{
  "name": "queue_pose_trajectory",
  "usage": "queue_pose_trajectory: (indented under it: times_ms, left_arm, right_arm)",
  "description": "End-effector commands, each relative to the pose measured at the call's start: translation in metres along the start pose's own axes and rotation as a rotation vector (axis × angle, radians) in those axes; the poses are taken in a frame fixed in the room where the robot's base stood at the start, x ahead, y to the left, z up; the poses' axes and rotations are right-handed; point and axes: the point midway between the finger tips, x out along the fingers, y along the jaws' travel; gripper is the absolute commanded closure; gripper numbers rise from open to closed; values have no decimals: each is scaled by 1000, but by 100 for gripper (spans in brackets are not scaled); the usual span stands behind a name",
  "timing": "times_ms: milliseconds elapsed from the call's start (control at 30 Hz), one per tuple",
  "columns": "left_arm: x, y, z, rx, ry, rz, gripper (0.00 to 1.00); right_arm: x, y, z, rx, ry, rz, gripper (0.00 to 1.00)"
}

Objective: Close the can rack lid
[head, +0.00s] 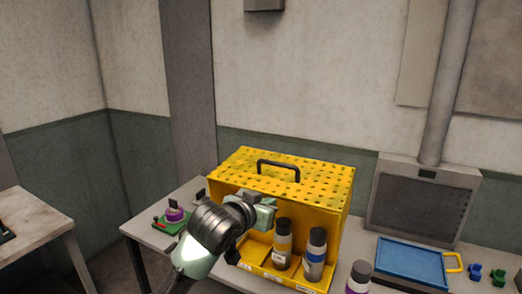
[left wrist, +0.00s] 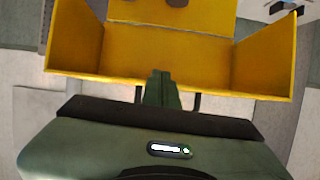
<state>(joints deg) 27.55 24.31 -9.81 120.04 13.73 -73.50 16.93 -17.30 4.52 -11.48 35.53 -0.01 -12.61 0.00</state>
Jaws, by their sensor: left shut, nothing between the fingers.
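The yellow can rack (head: 345,215) stands on the table with its front open. Its top is a perforated yellow panel (head: 232,170) with a black handle (head: 279,166). I cannot tell whether this panel is the lid or how it is hinged. Two cans, one grey-brown (head: 283,243) and one with a blue band (head: 315,253), stand upright at the rack's front. My left gripper (head: 268,208) is shut and empty at the open front, below the panel's front edge. In the left wrist view its fingers (left wrist: 162,85) overlap the yellow rack (left wrist: 165,45). My right gripper is out of view.
A purple-banded can (head: 359,277) stands outside the rack at front right. A blue tray (head: 410,262) with a yellow handle and small blue (head: 475,272) and green (head: 498,277) pieces lie farther right. A green item with a purple knob (head: 172,218) is left.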

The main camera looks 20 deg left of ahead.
Motion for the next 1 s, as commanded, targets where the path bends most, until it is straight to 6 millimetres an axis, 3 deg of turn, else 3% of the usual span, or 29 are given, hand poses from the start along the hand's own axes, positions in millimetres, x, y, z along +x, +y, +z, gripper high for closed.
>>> queue_pose_trajectory:
  times_ms: [33,200,367,567,1000]
  left_arm:
    - [-16,1,-28,8,41,2,100]
    - [-18,-14,-86,-15,139,-9,100]
    - [-26,-22,-121,-29,199,-12,100]
    - [-14,-24,-133,-35,208,-12,100]
    - [71,-25,-152,-34,206,-12,100]
  right_arm:
    - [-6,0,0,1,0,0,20]
    - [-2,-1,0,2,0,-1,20]
    - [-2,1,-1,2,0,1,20]
    - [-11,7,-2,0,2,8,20]
    - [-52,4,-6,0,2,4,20]
